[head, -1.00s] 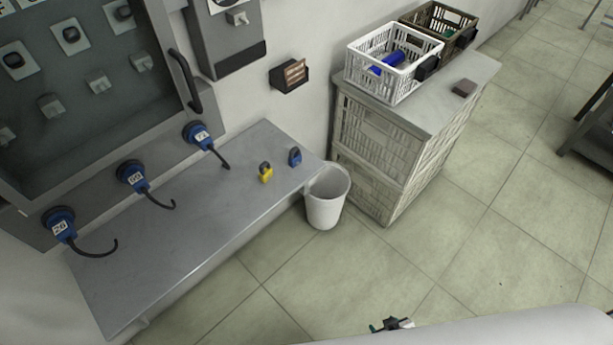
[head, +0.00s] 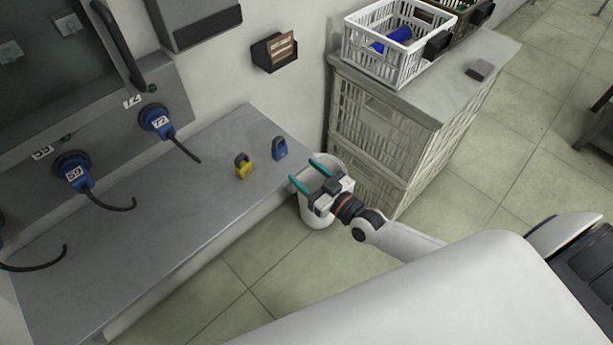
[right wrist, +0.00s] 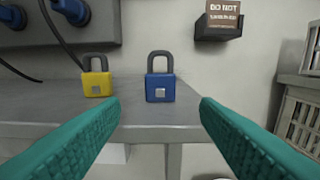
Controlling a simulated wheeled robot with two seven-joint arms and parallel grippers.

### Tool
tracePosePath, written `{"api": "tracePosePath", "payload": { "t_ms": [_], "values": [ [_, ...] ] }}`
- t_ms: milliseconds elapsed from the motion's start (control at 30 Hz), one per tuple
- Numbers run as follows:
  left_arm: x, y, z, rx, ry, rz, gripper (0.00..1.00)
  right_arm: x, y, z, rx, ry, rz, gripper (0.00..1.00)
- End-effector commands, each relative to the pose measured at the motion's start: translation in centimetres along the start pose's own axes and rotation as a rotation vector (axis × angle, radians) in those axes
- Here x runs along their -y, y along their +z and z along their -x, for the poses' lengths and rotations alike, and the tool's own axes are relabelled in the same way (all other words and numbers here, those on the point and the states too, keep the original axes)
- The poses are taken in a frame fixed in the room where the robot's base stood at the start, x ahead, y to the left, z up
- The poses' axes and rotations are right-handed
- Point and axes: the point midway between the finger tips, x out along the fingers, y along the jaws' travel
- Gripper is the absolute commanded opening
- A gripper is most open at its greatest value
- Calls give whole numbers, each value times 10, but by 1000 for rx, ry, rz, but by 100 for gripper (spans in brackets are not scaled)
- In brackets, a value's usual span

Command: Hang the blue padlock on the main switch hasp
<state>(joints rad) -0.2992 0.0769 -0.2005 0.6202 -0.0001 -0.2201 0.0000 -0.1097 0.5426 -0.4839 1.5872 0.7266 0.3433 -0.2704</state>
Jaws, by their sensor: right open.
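The blue padlock (head: 279,149) stands upright on the grey shelf near its right end. In the right wrist view the blue padlock (right wrist: 160,78) is ahead, between the two fingers, with its dark shackle up. My right gripper (head: 307,174) is open and empty, just right of and in front of the padlock, apart from it. Its teal fingers (right wrist: 160,125) spread wide in the wrist view. A grey switch box (head: 194,18) is on the wall at the top edge; its upper part is cut off and no hasp shows. My left gripper is not in view.
A yellow padlock (head: 243,166) stands left of the blue one on the shelf (head: 165,215). A white bin (head: 316,216) is below my right gripper. Blue plugs (head: 156,121) with black cables hang at the left. A crate cabinet (head: 375,130) stands right; a small sign box (head: 274,51) is on the wall.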

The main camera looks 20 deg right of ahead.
Motion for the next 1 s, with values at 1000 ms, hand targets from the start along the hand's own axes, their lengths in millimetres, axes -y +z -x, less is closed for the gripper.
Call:
{"api": "tracePosePath", "payload": {
  "t_ms": [1000],
  "values": [
    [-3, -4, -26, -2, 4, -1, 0, 0, -1, -80, -3, -1, 1, 56]
  ]
}}
